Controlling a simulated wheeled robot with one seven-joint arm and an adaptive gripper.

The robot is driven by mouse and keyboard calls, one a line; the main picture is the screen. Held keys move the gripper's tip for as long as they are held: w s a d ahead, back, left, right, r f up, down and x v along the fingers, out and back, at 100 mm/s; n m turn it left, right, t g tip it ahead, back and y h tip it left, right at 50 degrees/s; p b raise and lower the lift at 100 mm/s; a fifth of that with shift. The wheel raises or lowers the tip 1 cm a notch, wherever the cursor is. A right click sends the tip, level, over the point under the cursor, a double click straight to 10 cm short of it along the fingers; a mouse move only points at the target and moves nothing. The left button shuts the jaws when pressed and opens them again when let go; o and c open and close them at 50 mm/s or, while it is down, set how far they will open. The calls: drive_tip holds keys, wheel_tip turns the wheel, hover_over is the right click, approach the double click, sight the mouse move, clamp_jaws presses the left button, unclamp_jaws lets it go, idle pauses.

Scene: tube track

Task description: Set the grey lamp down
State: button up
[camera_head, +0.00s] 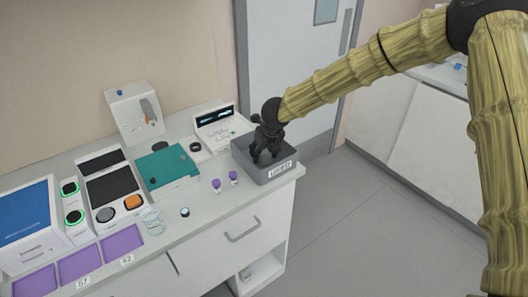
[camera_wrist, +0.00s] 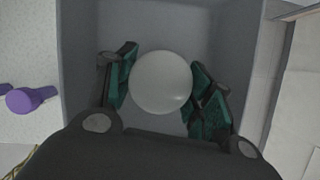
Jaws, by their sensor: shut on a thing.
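The grey lamp shows in the wrist view as a smooth, round, pale grey thing (camera_wrist: 161,82) between the two finger pads. My gripper (camera_wrist: 163,88) is shut on it, one finger on each side. Behind the lamp is the inside of a grey bin (camera_wrist: 85,50). In the head view my gripper (camera_head: 263,157) points down into this grey bin (camera_head: 262,177), which stands at the right end of the counter with a white label on its front. The lamp is hidden there by the fingers and bin walls. I cannot tell whether it touches the bin floor.
Two purple-capped tubes (camera_head: 216,185) stand left of the bin. A teal-topped device (camera_head: 167,166), a beaker (camera_head: 152,220), a small device with a screen (camera_head: 215,117) and purple mats (camera_head: 121,241) fill the counter's left. The counter edge lies just right of the bin.

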drive_tip(key=o, duration=1)
drive_tip(key=shift+f, duration=0.1)
drive_tip(key=shift+o, duration=0.2)
drive_tip(key=b+v, duration=0.1)
drive_tip(key=v, duration=1.1)
drive_tip(key=shift+r+b, duration=0.25)
drive_tip(key=shift+b, duration=0.15)
drive_tip(key=shift+w, duration=0.1)
